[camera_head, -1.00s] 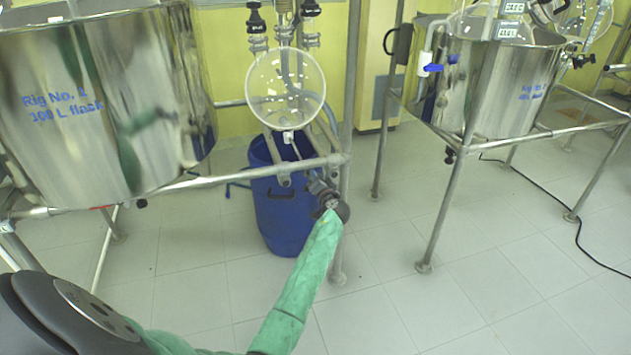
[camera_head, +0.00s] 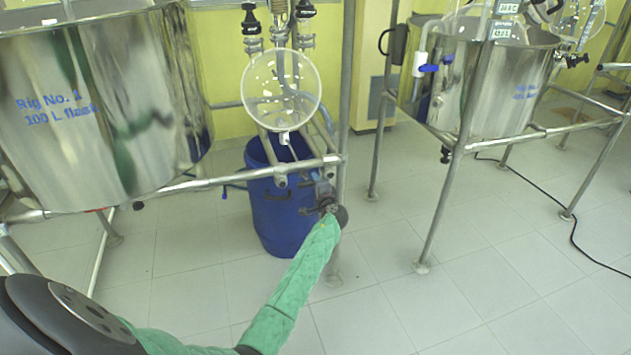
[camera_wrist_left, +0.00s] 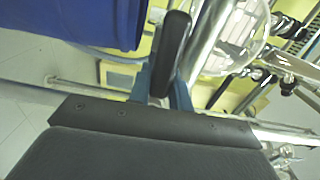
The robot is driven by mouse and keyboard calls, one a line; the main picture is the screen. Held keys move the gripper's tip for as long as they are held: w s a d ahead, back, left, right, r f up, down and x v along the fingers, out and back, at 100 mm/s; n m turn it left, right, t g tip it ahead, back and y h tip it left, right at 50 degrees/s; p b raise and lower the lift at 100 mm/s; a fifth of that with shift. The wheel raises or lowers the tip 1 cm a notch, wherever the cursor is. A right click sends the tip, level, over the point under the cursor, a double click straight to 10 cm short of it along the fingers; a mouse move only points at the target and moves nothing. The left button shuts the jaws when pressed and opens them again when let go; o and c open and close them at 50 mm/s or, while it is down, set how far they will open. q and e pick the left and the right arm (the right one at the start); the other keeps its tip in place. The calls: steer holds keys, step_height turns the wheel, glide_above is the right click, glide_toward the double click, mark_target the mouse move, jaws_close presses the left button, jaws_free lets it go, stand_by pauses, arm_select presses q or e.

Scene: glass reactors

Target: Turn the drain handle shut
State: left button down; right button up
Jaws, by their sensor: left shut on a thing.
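My left gripper (camera_head: 326,192) is at the frame corner under the clear glass vessel (camera_head: 282,90), in front of the blue drum. In the left wrist view it is shut on a dark, long, rounded piece, which I take to be the drain handle (camera_wrist_left: 170,52). Blue parts show on both sides of this piece, close to the gripper's dark front plate (camera_wrist_left: 150,120). In the head view the handle is too small and too covered by the gripper for its angle to be told. My right gripper is not in view.
The blue drum (camera_head: 285,215) stands behind my left gripper. A metal frame rail (camera_head: 230,178) runs just above it, beside an upright post (camera_head: 346,100). The steel Rig No. 1 tank (camera_head: 90,110) is at left. Open floor (camera_head: 370,290) lies to the right.

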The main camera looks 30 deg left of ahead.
arm_select(q)
steer(key=shift+d+f, duration=0.1)
steer(key=shift+f, duration=0.05)
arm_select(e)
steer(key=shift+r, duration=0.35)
arm_select(q)
steer(key=shift+m, duration=0.3)
steer(key=c, duration=1.3)
jaws_free()
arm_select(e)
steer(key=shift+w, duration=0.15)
arm_select(q)
steer(key=shift+s, duration=0.1)
